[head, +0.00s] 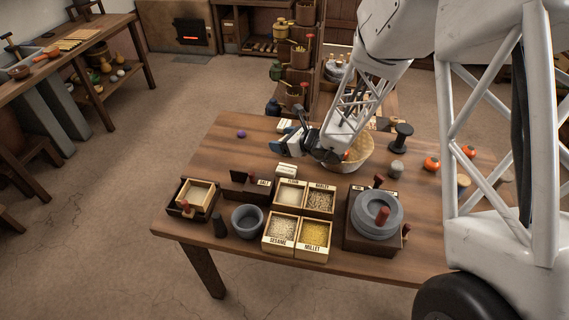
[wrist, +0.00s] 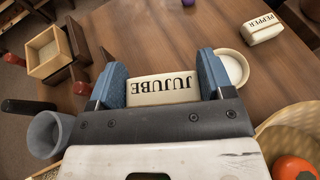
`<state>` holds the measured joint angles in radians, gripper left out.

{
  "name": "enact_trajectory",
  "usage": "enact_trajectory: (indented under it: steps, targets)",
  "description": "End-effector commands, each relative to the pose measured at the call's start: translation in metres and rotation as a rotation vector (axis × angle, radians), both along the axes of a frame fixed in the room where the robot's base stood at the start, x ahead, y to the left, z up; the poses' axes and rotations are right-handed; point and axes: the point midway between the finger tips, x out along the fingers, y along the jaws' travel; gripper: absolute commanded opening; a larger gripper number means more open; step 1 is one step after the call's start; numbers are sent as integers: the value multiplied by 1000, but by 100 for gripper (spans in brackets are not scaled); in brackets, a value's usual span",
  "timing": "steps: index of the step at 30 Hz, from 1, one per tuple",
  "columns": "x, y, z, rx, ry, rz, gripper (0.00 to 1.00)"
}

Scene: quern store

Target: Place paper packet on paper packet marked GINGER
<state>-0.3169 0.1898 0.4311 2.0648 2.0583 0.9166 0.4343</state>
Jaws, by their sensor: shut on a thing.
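My gripper (wrist: 162,74) is shut on a cream paper packet marked JUJUBE (wrist: 165,91), with a blue finger on each side of it. In the head view my gripper (head: 291,141) holds it over the back middle of the table, and the fingers largely hide it. A cream packet marked PEPPER (wrist: 264,28) lies apart on the table; it also shows in the head view (head: 285,125). Another pale packet (head: 286,170) lies just behind the grain boxes, in front of my gripper; its label is too small to read. I cannot read GINGER on anything.
Labelled grain boxes (head: 283,229), a grey mortar (head: 247,221) and a quern (head: 375,215) stand at the front. A wicker basket (head: 354,158) is close right of my gripper. A pale round bowl (wrist: 232,68) lies by one finger. The table's back left is fairly clear.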

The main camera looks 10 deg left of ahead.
Motion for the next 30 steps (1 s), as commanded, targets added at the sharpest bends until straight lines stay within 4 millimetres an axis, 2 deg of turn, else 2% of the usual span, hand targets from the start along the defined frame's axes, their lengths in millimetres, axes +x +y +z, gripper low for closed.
enact_trajectory:
  steps: [12, 30]
  targets:
    - [0, 0, -46, 0, 2, 1, 51]
    - [0, 0, -57, -1, 0, 0, 51]
